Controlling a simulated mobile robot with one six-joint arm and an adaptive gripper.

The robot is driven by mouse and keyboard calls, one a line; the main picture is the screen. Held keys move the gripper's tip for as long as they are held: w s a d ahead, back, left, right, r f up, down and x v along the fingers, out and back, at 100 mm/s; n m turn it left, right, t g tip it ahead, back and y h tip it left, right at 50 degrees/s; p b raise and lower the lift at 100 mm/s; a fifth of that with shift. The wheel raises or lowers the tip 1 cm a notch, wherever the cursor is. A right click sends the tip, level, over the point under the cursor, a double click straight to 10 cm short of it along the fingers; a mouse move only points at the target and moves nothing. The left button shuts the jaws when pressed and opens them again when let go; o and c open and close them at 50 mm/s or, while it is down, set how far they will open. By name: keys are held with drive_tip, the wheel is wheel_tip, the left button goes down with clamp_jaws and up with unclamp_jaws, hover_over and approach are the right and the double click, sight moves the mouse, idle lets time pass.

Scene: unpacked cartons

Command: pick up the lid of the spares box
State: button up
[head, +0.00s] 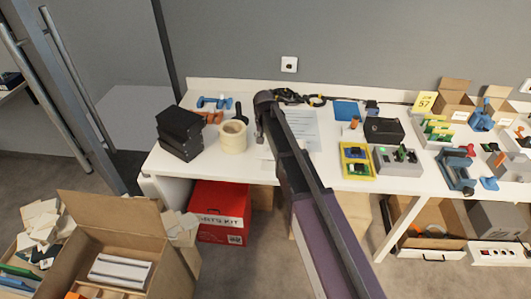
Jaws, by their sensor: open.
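My arm reaches up from the bottom over the white table (340,183). At its far end a dark part that looks like my gripper (260,138) hangs down beside a pale tape roll (233,136). Its fingers are small and partly hidden, and I see nothing held in it. I cannot read the word spares on any box. A closed black box (383,129) sits on the table right of my arm. Two dark boxes (180,133) are stacked at the table's left end. A red box (221,208) with a white label stands under the table. I cannot tell which is the spares box.
An open carton (110,213) with packing stands at the front left. Blue and orange tools (214,103) lie behind the roll. A yellow tray (357,161) and a grey unit (398,162) sit right of my arm. Several fixtures and open cartons crowd the right end.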

sight(265, 146)
drive_tip(key=shift+w+f+b, duration=0.15)
drive_tip(key=shift+f+b, duration=1.05)
drive_tip(key=shift+f, duration=0.05)
drive_tip(key=shift+w+f+b, duration=0.15)
drive_tip(key=shift+f+b, duration=1.05)
drive_tip(key=shift+f, duration=0.05)
clamp_jaws()
